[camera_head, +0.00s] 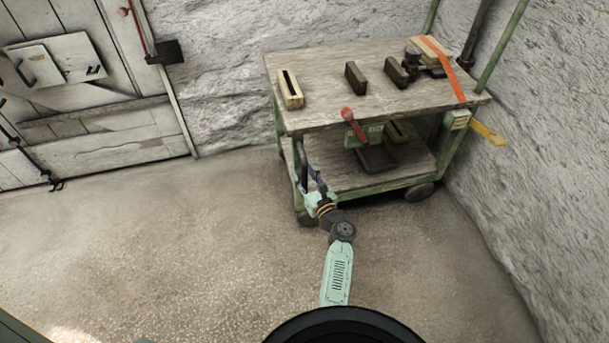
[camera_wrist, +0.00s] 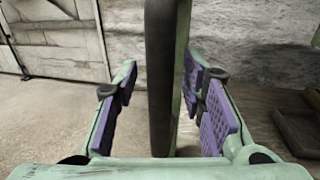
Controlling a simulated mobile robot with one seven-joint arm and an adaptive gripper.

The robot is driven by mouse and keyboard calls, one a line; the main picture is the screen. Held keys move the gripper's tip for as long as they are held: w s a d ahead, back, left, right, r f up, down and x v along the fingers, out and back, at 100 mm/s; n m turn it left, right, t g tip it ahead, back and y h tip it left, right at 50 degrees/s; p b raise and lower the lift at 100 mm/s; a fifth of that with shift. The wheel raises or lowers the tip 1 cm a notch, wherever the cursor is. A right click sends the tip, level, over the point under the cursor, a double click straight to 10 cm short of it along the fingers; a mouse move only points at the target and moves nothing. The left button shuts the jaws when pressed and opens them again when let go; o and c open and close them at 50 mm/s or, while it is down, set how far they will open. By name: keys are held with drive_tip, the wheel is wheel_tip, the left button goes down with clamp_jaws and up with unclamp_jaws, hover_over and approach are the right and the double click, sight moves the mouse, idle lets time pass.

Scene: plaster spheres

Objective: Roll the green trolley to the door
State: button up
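The green trolley (camera_head: 325,72) stands against the right wall in the head view, with a worn wooden top, a lower shelf and dark wheels. The pale wooden door (camera_head: 95,135) is at the left and looks shut; part of it also shows in the wrist view (camera_wrist: 58,55). My gripper (camera_head: 311,176) is at the trolley's front-left leg. In the wrist view its purple-padded fingers stand apart around an upright dark and green post (camera_wrist: 162,75). A gap shows between the left finger and the post; whether the right finger touches it, I cannot tell.
On the top lie a pale slotted block (camera_head: 290,90), dark blocks (camera_head: 356,77) and an orange strap (camera_head: 447,72). A red-knobbed lever (camera_head: 347,114) stands at the front. A yellow piece (camera_head: 488,134) sticks out right. The floor (camera_head: 150,240) towards the door is clear.

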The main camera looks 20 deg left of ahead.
clamp_jaws()
idle(0.7)
